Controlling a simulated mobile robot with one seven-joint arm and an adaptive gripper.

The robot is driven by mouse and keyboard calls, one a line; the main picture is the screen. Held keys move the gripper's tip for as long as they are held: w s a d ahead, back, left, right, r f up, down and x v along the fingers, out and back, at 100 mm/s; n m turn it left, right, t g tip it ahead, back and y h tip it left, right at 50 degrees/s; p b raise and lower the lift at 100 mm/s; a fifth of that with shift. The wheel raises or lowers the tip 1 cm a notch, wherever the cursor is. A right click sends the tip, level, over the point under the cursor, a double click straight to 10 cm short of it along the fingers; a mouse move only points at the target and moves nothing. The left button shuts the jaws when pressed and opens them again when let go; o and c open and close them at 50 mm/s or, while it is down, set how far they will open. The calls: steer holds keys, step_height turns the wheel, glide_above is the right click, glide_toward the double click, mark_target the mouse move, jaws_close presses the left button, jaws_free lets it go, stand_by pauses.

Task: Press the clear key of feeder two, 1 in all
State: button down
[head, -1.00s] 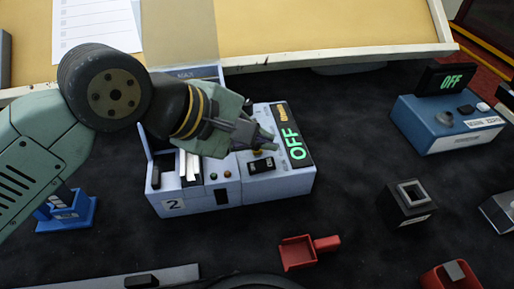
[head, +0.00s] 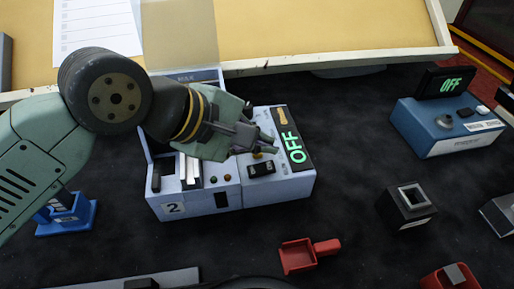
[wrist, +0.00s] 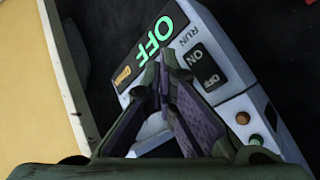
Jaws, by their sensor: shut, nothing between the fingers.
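Feeder two is a pale grey box (head: 233,200) marked "2" in the head view. Its tilted display reads OFF in green (head: 292,147), with small amber lettering. A black ON/OFF rocker (head: 261,169) sits on its top, and an amber button (head: 258,155) shows close behind it, by my fingers. Two small round buttons, one reddish (head: 213,180) and one green (head: 227,177), are further left. My gripper (head: 271,145) is shut and empty, just over the feeder's top near the display. In the wrist view the fingertips (wrist: 161,65) cover part of the panel. Contact cannot be told.
A blue box (head: 448,128) with its own OFF display stands at the right. A red scoop (head: 299,257), a dark square holder (head: 407,205) and a blue stand (head: 67,215) lie around the feeder. The dark mat right of the feeder has free room.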

steer(key=shift+f+b, duration=0.25)
steer(key=shift+b, duration=0.2)
steer(key=shift+f+b, duration=0.2)
steer(key=shift+b, duration=0.25)
steer(key=shift+f+b, duration=0.55)
steer(key=shift+b, duration=0.25)
stand_by(0.7)
steer(key=shift+r, duration=0.1)
steer(key=shift+r+p, duration=0.35)
steer(key=shift+r, duration=0.55)
steer(key=shift+r, duration=0.1)
steer(key=shift+r+p, duration=1.15)
steer(key=shift+r, duration=1.25)
